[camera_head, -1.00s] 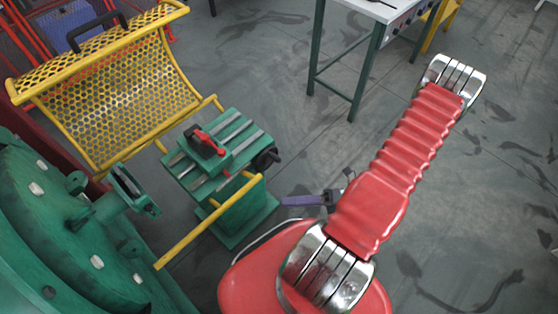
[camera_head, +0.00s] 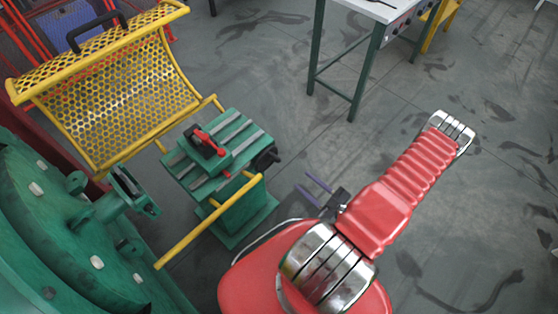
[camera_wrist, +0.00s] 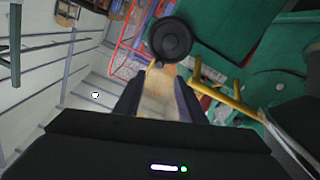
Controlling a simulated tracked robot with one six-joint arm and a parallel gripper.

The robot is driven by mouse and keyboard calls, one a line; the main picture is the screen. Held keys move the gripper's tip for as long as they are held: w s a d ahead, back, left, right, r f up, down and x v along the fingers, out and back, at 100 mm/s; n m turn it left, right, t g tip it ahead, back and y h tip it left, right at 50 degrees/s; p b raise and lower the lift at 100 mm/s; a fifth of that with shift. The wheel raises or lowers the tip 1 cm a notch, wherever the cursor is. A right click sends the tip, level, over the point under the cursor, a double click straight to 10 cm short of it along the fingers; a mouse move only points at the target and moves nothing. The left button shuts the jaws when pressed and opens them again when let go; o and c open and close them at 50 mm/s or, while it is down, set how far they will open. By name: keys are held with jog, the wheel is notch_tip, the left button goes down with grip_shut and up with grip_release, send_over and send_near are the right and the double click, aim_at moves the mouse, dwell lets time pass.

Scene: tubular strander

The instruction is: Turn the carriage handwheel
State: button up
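The carriage handwheel (camera_head: 266,158) is a small black wheel on the right side of the green carriage (camera_head: 228,146) in the head view. In the wrist view the handwheel (camera_wrist: 171,40) is a black disc seen face-on, above and slightly right of the gap between my fingers. My gripper (camera_head: 303,181) is in front of the wheel and to its lower right, its two purple fingers spread and pointing up-left toward it. In the wrist view my gripper (camera_wrist: 157,82) is open with nothing between the fingers. I see no contact with the wheel.
A red-handled clamp (camera_head: 208,141) sits on top of the carriage. A yellow bar (camera_head: 208,222) runs along its near side. A yellow mesh guard (camera_head: 125,88) stands upper left and a green drum (camera_head: 70,235) lower left. A table (camera_head: 372,10) stands at the back; the floor between is clear.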

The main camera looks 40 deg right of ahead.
aim_at(279, 161)
jog(key=shift+r+m, duration=0.1)
jog(key=shift+m, duration=0.5)
jog(key=shift+w+a, duration=0.4)
jog(key=shift+w, duration=1.85)
jog(key=shift+w+a, duration=0.45)
jog(key=shift+w, duration=1.85)
jog(key=shift+w+a, duration=0.4)
jog(key=shift+w, duration=1.85)
jog(key=shift+c, duration=0.3)
grip_shut()
